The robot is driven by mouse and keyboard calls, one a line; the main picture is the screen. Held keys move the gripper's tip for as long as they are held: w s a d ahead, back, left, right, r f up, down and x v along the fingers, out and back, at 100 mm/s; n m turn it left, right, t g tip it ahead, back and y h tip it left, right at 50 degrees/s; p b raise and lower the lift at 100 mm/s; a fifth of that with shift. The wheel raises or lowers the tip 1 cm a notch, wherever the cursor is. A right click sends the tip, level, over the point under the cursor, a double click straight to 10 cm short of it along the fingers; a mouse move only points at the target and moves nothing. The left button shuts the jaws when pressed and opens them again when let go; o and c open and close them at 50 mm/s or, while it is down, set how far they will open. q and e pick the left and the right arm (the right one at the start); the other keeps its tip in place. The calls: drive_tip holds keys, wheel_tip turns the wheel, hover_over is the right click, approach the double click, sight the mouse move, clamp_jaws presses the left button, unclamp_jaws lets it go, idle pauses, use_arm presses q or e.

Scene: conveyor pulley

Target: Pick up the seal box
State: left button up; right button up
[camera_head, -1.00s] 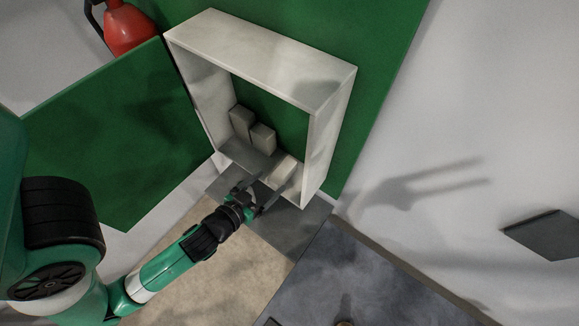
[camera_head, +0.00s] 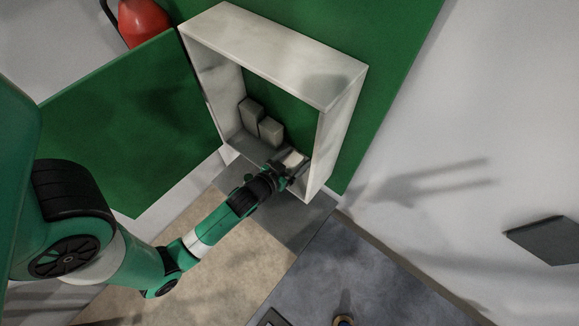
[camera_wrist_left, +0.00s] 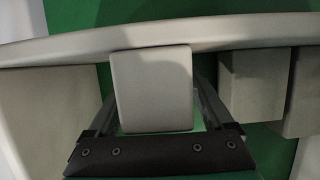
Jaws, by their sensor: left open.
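Three small pale boxes stand inside the open white cabinet (camera_head: 343,125), and none carries a mark I can read as the seal box. The right box (camera_head: 293,158) stands apart from the other two. My left gripper (camera_head: 291,166) reaches into the cabinet at this box, partly hiding it. In the left wrist view the same box (camera_wrist_left: 152,90) sits between the two open fingers, with a narrow gap showing at the right finger. The middle box (camera_head: 271,131) and the left box (camera_head: 251,114) stand close together. My right gripper is not in view.
The cabinet's side walls and top frame the boxes closely. A green panel (camera_head: 125,125) stands open at the left. A red extinguisher (camera_head: 142,20) is at the upper left. A dark slab (camera_head: 545,237) is at the far right.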

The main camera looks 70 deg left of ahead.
sight(288, 168)
use_arm(q)
clamp_jaws()
idle(0.3)
drive_tip(key=shift+r, duration=0.15)
drive_tip(key=shift+r, duration=0.35)
wheel_tip(288, 168, up, 3)
drive_tip(key=shift+f+p, duration=0.1)
drive_tip(key=shift+p, duration=0.7)
drive_tip(key=s+r, duration=0.1)
drive_tip(key=s+d+r, duration=0.1)
drive_tip(key=r, duration=0.1)
drive_tip(key=s+d+r+p, duration=0.1)
drive_tip(key=shift+s+d+r, duration=0.2)
drive_tip(key=shift+d+r, duration=0.05)
drive_tip(key=r+p+v, duration=0.1)
drive_tip(key=v, duration=1)
drive_tip(key=shift+w, duration=0.25)
